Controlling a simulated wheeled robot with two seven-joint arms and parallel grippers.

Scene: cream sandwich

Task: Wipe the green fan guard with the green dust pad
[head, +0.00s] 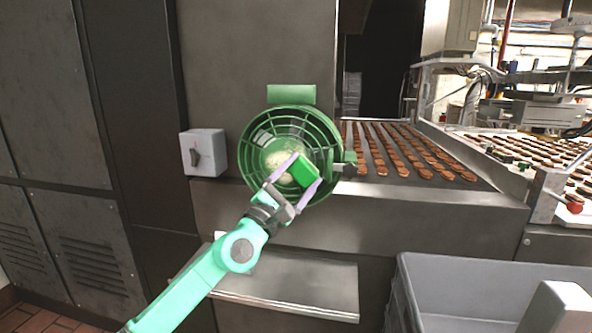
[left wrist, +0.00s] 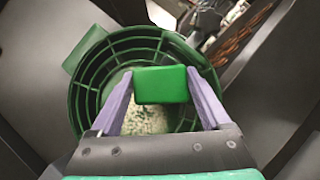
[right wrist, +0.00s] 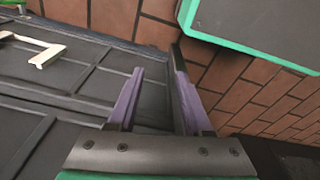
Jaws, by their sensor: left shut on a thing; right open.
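The green fan guard (head: 312,143) is round, with ribs and rings, on the front of the metal machine in the head view. A pale dusty patch (head: 279,160) shows at its middle. My left gripper (head: 305,172) is shut on the green dust pad (head: 303,175), a small block, in front of the guard's lower middle. In the left wrist view the pad (left wrist: 161,85) sits between the fingertips, with the guard (left wrist: 90,78) behind it and pale dust below the pad. I cannot tell whether pad and guard touch. My right gripper (right wrist: 154,75) is open and empty.
A grey switch box (head: 204,152) is left of the guard. A conveyor with rows of brown biscuits (head: 425,155) runs at right. A metal shelf (head: 290,284) juts out below, and a grey bin (head: 440,300) stands at lower right. The right wrist view shows brick floor (right wrist: 240,90).

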